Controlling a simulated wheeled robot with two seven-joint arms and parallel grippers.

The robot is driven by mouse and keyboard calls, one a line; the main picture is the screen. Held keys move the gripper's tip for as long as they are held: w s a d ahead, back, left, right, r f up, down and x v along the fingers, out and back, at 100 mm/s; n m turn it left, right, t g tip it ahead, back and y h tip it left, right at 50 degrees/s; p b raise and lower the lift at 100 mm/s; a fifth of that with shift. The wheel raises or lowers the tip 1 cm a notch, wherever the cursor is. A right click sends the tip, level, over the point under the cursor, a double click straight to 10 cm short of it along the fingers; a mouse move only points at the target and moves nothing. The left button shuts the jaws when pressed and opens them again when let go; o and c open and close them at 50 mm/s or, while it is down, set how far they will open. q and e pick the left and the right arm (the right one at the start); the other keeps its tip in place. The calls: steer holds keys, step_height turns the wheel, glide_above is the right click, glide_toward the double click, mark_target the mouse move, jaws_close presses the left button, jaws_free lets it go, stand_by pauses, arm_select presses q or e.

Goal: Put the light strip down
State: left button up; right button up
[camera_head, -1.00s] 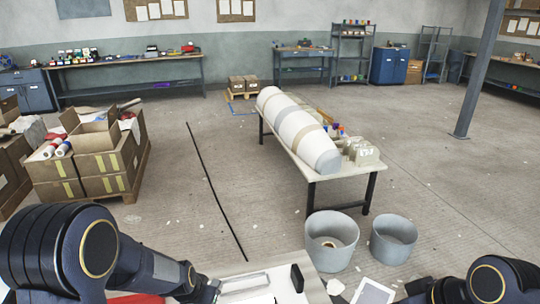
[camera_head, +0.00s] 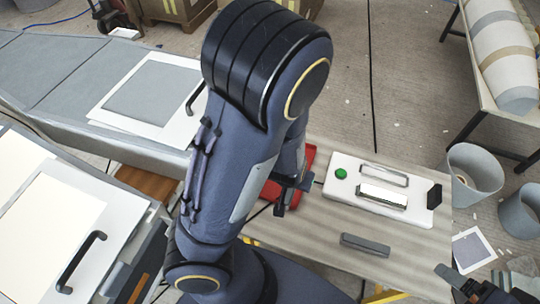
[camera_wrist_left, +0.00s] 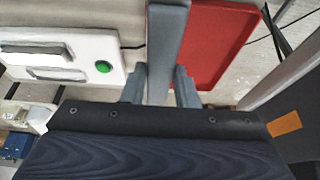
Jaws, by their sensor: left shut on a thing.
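My left gripper (camera_wrist_left: 160,88) is shut on a narrow grey bar, which I take to be the light strip (camera_wrist_left: 167,45), in the left wrist view. The strip points away from the gripper, between a white box and a red tray; I cannot tell whether it touches anything below. In the head view my left gripper (camera_head: 288,188) is small and dark over the red tray's edge, and the strip is hard to make out. My right gripper (camera_head: 462,284) is partly in view at the bottom right; its jaws are not clear.
The white box (camera_head: 337,192) with a green button (camera_head: 341,173) and two bright slots lies on the bench (camera_head: 320,225). The red tray (camera_head: 307,157) is partly hidden by my arm. A dark grey bar (camera_head: 365,245) lies on bare bench. Grey buckets (camera_head: 476,170) stand right.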

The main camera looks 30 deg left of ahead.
arm_select(q)
steer(key=w+a+f+b, duration=0.1)
steer(key=w+a+f, duration=0.3)
steer(key=w+a+f+b, duration=0.2)
steer(key=w+a+f, duration=0.3)
steer(key=shift+w+a+b, duration=0.2)
steer(key=shift+w+b, duration=0.05)
steer(key=shift+b, duration=0.05)
steer(key=shift+w+a+f, duration=0.15)
steer(key=shift+f, duration=0.2)
step_height(320, 180, down, 3)
steer(key=shift+f, duration=0.2)
steer(key=o, duration=1)
steer(key=shift+r, duration=0.1)
